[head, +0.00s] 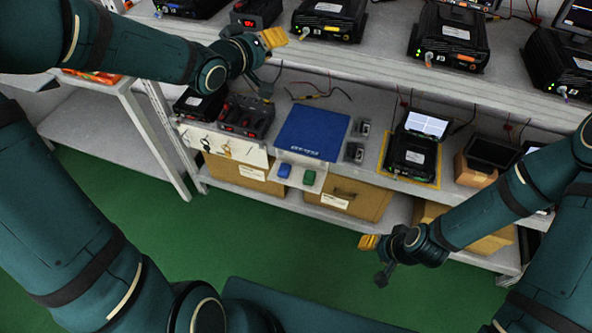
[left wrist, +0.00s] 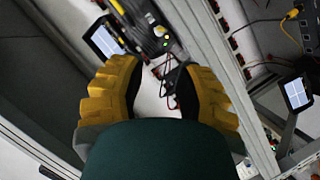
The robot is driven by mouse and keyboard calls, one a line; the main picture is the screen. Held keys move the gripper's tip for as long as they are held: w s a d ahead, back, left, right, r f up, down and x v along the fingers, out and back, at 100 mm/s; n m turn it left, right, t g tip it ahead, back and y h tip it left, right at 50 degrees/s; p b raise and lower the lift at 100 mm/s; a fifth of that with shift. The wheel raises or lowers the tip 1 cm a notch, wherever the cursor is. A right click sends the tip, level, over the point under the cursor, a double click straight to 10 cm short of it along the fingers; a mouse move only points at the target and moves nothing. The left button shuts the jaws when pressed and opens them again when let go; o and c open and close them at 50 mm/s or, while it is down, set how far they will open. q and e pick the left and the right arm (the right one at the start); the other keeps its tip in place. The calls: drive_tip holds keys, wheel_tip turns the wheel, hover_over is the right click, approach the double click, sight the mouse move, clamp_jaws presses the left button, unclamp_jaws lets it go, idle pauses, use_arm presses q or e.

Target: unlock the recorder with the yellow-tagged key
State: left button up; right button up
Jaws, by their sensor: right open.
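A black recorder (head: 408,156) with a lit screen (head: 428,123) stands on a yellow-edged mat on the lower worktop. Small keys hang on a white board (head: 250,154) at the worktop's front left; one looks yellow-tagged (head: 228,152), but it is too small to be sure. My left gripper (head: 266,64) is open and empty by the upper shelf's front edge, above the worktop. In the left wrist view its yellow fingers (left wrist: 160,90) stand apart, with a dark device (left wrist: 147,28) beyond them. My right gripper (head: 372,260) is open and empty over the green floor, below the recorder.
The upper shelf (head: 385,55) holds several black recorders with coloured labels. Cardboard boxes (head: 357,200) fill the bottom shelf. Green floor is clear.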

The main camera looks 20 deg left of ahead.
use_arm(q)
drive_tip(key=s+d+f+g+b, duration=0.1)
drive_tip(key=s+d+f+g, duration=0.1)
drive_tip(key=f, duration=0.8)
drive_tip(key=s+d+f+m+g+b, duration=0.1)
drive_tip(key=s+d+f, duration=0.3)
drive_tip(key=f, duration=0.6)
drive_tip(key=s+d+f+m+g+b, duration=0.1)
drive_tip(key=s+f+g, duration=0.3)
drive_tip(key=f, duration=0.6)
drive_tip(key=shift+d+b, duration=0.55)
drive_tip(key=shift+d, duration=0.35)
use_arm(e)
drive_tip(key=shift+f, duration=1.9)
use_arm(q)
drive_tip(key=s+d+f+m+g, duration=0.1)
drive_tip(key=s+d+f+g, duration=0.1)
drive_tip(key=s+f, duration=0.3)
drive_tip(key=s+d+f+m+g, duration=0.1)
drive_tip(key=s+d+f+g, duration=0.1)
drive_tip(key=s+f, duration=0.4)
drive_tip(key=s+g, duration=0.1)
drive_tip(key=s, duration=0.1)
drive_tip(key=shift+s+d+f+m+g, duration=0.2)
drive_tip(key=shift+s+d+m+g, duration=0.1)
drive_tip(key=shift+s+d, duration=0.1)
use_arm(e)
drive_tip(key=shift+s+a+g, duration=0.2)
drive_tip(key=shift+s+g, duration=0.1)
drive_tip(key=shift+s, duration=0.6)
